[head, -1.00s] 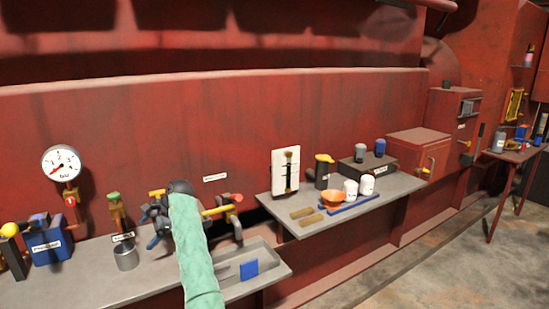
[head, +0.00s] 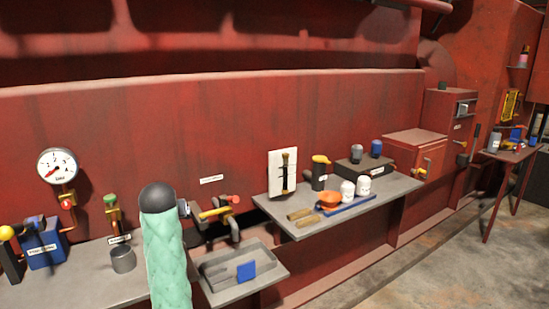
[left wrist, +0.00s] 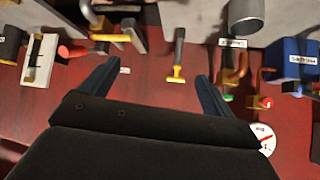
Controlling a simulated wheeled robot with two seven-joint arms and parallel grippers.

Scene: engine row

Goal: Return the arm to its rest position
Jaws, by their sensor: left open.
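My left arm in its green sleeve (head: 165,255) rises from the bottom of the head view and ends in a dark rounded joint (head: 158,197). The wrist picture appears upside down, with the gauge (left wrist: 263,138) low at the right. My right gripper is in neither view.
The left shelf (head: 85,285) bears a blue box (head: 45,252) and a metal cup (head: 123,260). A valve with a yellow handle (head: 215,212) is right of my arm, above a grey tray (head: 277,272). Floor is open at right.

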